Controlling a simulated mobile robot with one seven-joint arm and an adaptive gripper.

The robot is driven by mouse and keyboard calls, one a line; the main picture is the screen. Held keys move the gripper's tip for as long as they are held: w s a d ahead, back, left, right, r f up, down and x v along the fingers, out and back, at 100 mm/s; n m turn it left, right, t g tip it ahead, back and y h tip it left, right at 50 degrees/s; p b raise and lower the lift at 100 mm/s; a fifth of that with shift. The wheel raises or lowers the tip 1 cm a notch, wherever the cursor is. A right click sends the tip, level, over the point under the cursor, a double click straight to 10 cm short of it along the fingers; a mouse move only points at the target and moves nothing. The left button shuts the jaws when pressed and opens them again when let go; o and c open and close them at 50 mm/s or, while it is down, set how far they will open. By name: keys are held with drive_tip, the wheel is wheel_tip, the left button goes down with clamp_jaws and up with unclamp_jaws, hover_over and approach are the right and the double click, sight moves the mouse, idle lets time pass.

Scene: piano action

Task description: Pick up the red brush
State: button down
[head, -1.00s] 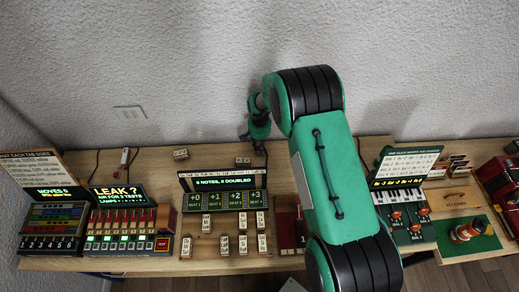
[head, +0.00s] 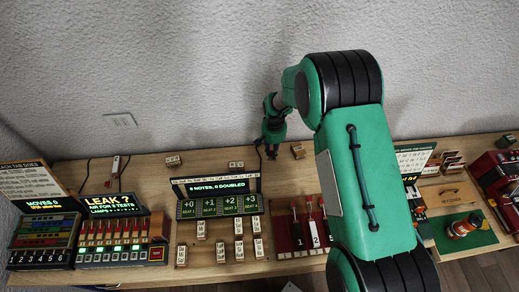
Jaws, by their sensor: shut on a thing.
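My gripper (head: 272,150) is above the back edge of the table, left of the wooden block at the back. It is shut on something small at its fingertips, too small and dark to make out. I cannot tell a red brush for sure. A dark red board (head: 287,240) in the middle of the table carries upright pieces with red and white parts, near the numbers 1 and 2. My arm hides the right side of this board. My gripper is behind this board and apart from it.
A wooden block (head: 298,151) lies at the back edge. A green-lit note display (head: 218,206) with several small tiles stands left of the board. The leak panel (head: 113,205) is farther left. An orange-and-white object (head: 463,227) lies on a green mat (head: 483,238) at the right.

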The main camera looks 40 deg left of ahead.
drive_tip(key=w+d, duration=0.1)
drive_tip(key=d, duration=0.1)
drive_tip(key=w+d, duration=0.1)
drive_tip(key=d, duration=0.2)
drive_tip(key=w+d, duration=0.1)
drive_tip(key=d, duration=0.2)
drive_tip(key=shift+b, duration=0.3)
